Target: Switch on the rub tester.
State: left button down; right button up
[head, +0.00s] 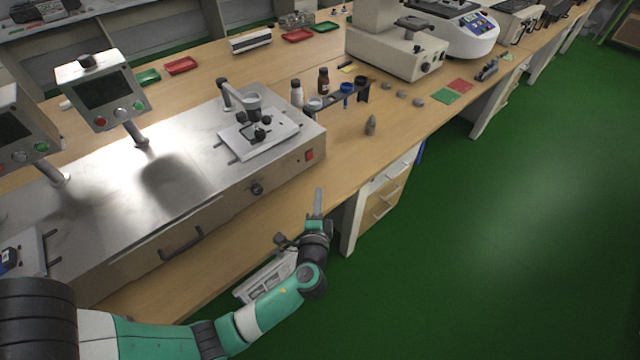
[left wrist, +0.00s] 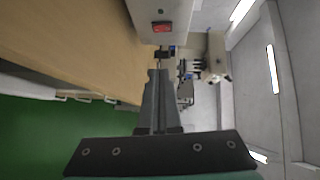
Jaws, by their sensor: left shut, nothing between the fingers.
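The rub tester (head: 190,215) is a long, steel-topped machine on the wooden bench, at the left and middle of the head view. A red switch (head: 309,155) sits on its front face near the right end. The switch also shows in the left wrist view (left wrist: 161,28), at the top, beyond the fingertips. My left gripper (head: 318,192) is shut and empty, in front of and below the switch and apart from it. Its closed fingers (left wrist: 158,75) point toward the tester's end in the left wrist view. My right gripper is not in view.
Two display heads on posts, one of them complete (head: 103,90), rise from the tester. A round black knob (head: 257,189) and a dark handle (head: 181,244) stick out of its front. Green floor lies in front.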

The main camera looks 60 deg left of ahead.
pick_arm(q)
jog(key=shift+f, duration=0.25)
jog(key=b, duration=0.4)
send_near(313, 158)
jog(key=w, duration=0.2)
jog(key=w+a, duration=0.1)
jog(key=w, duration=0.1)
jog(key=shift+w+f, duration=0.15)
jog(key=shift+s+a, duration=0.2)
jog(key=shift+a, duration=0.8)
jog(key=shift+s+a, duration=0.2)
jog(key=shift+a, duration=0.8)
jog(key=shift+f, duration=0.1)
jog(key=shift+a+f+b, duration=0.15)
jog(key=shift+f+b, duration=0.25)
jog(key=shift+b, duration=0.45)
jog(key=shift+s+r, duration=0.1)
jog(key=shift+r, duration=0.2)
